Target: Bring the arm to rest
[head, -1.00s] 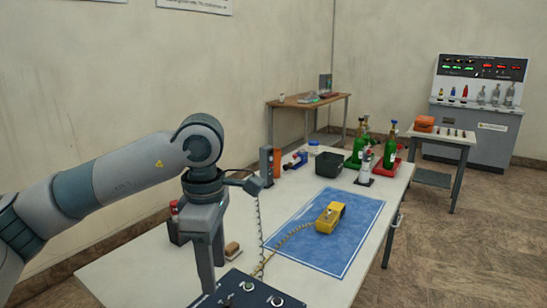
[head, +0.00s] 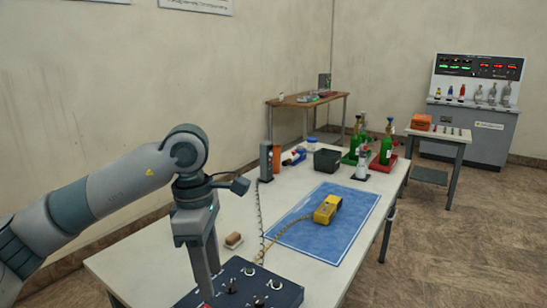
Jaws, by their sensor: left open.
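My left arm comes in from the left, and its gripper (head: 207,272) points down over the near left part of the white table (head: 318,265). The gripper is open, with its fingertips at the left side of a dark blue control panel (head: 262,287) with knobs. I see nothing held between the fingers. I cannot tell whether the fingertips touch the panel. My right gripper is not in view.
A blue mat (head: 345,228) holds a yellow device (head: 327,209) with a coiled cord. A tan block (head: 233,240) lies near the gripper. Green cylinders (head: 387,146), a black bin (head: 327,160) and a grey upright device (head: 266,161) stand farther back. Floor at right is clear.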

